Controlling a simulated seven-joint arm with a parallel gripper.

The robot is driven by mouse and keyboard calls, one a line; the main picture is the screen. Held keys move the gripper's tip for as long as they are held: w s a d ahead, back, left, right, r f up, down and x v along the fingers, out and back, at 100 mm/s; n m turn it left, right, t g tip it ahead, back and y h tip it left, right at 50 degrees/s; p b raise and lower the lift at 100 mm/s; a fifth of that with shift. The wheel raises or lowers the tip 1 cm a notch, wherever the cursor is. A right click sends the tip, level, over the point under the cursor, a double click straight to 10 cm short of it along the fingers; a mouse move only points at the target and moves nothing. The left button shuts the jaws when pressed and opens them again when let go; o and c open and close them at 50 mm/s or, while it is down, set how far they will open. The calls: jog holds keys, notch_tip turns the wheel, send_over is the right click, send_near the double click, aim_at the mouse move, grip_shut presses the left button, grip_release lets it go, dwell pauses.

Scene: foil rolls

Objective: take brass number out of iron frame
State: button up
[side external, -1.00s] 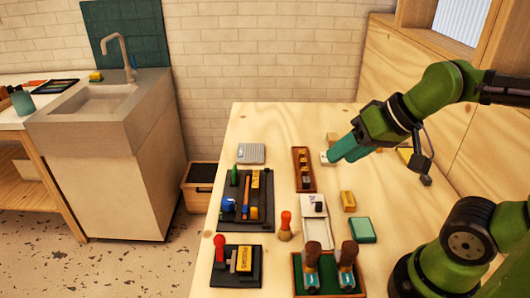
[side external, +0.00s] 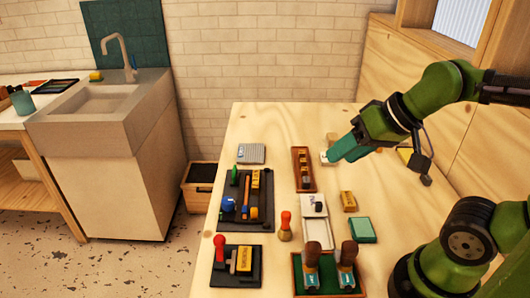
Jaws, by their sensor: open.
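My gripper (side external: 328,158) is at the end of the green arm, above the back right part of the table, pointing left and down. It is open and I see nothing held in it. A dark frame-like tray (side external: 262,224) lies on the left of the table. It holds a blue item, an orange-handled tool and yellow, brass-coloured pieces (side external: 255,180). A smaller dark tray (side external: 216,281) in front holds a red-handled tool and a yellow lettered block (side external: 244,260). I cannot tell which is the iron frame or make out a number.
A narrow red-brown rack (side external: 305,187) with several small pieces stands left of my gripper. A white tray (side external: 316,237), a yellow block (side external: 348,201), a teal box (side external: 362,230) and a green-lined tray (side external: 325,289) with two brown-handled tools lie nearer. The front right tabletop is partly behind my arm.

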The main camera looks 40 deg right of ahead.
dwell(0.3)
jog(key=shift+o, duration=0.7)
